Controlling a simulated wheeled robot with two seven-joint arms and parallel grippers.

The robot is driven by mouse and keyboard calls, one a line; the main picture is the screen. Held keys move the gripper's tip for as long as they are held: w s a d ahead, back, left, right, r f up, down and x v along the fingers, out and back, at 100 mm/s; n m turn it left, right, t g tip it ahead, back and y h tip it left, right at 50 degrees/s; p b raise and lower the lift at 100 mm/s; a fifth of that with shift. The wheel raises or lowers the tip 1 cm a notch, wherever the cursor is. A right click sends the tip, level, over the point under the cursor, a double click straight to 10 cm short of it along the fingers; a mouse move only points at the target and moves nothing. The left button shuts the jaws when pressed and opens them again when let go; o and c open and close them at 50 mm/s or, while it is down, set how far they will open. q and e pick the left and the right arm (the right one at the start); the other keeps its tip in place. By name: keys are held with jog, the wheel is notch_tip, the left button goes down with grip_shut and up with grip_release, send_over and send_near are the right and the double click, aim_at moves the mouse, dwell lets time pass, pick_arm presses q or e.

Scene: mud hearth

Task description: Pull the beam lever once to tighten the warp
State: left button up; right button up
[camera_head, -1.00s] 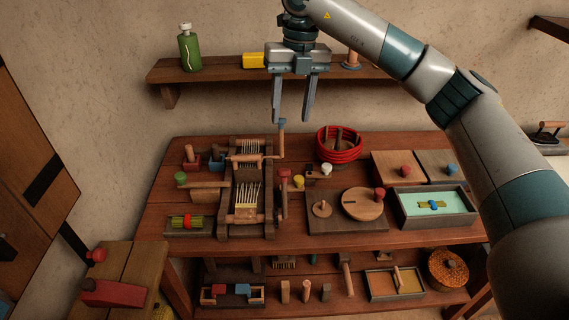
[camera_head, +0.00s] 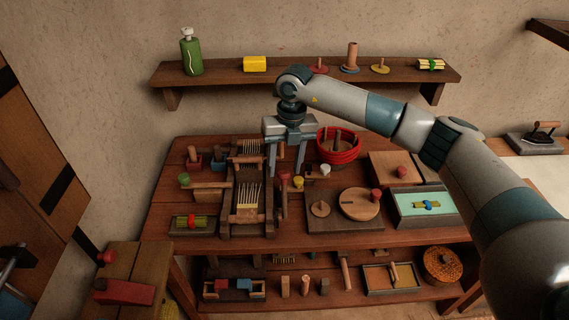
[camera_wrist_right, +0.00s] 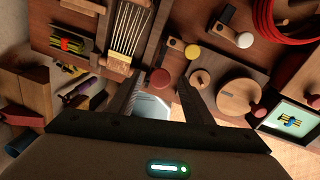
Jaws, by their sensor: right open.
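A wooden loom (camera_head: 245,213) with pale warp threads stands left of centre on the table. At its right side an upright lever has a round red knob (camera_head: 285,178). The red knob also shows in the right wrist view (camera_wrist_right: 160,78), just beyond and between the fingers in the picture. My right gripper (camera_head: 286,172) is open and empty, pointing down at the loom's right side. Its fingertips (camera_wrist_right: 157,92) appear on either side of the knob's line, but I cannot tell the gap in depth. The gripper hides the loom's upper right handle. My left gripper is not in view.
Yellow (camera_head: 299,182) and white (camera_head: 325,169) knobs sit right of the lever. A red coiled basket (camera_head: 338,147) stands behind them. A board with a round wooden disc (camera_head: 361,204) lies to the right. A wall shelf (camera_head: 220,76) is behind; my right arm crosses the right side.

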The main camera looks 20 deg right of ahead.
jog(key=shift+f, duration=0.55)
jog(key=shift+a, duration=0.1)
grip_shut()
